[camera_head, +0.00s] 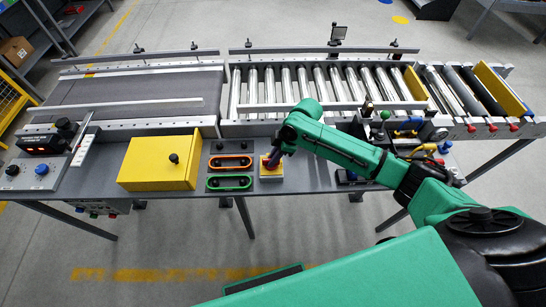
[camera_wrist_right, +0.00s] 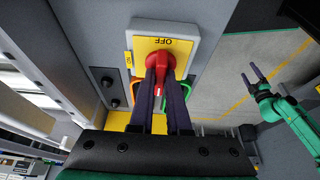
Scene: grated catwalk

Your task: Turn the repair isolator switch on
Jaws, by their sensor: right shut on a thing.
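The repair isolator switch is a red rotary knob (camera_wrist_right: 158,60) on a yellow plate (camera_wrist_right: 178,47) with a light grey surround. OFF is printed upside down at the top of the plate in the right wrist view, and a small yellow label sits at its left. In the head view the yellow switch plate (camera_head: 271,172) stands on the grey bench. My right gripper (camera_head: 273,160) is on the knob; its dark fingers (camera_wrist_right: 163,75) close on both sides of the red handle and partly hide it. My left gripper (camera_wrist_right: 254,77) hangs away from the switch, fingers apart and empty.
Left of the switch are an orange-rimmed (camera_head: 230,162) and a green-rimmed slot (camera_head: 229,183), then a yellow box (camera_head: 160,163). A roller conveyor (camera_head: 300,86) runs behind. Tools, including a blue-handled one (camera_head: 408,125), lie right, beyond my right arm.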

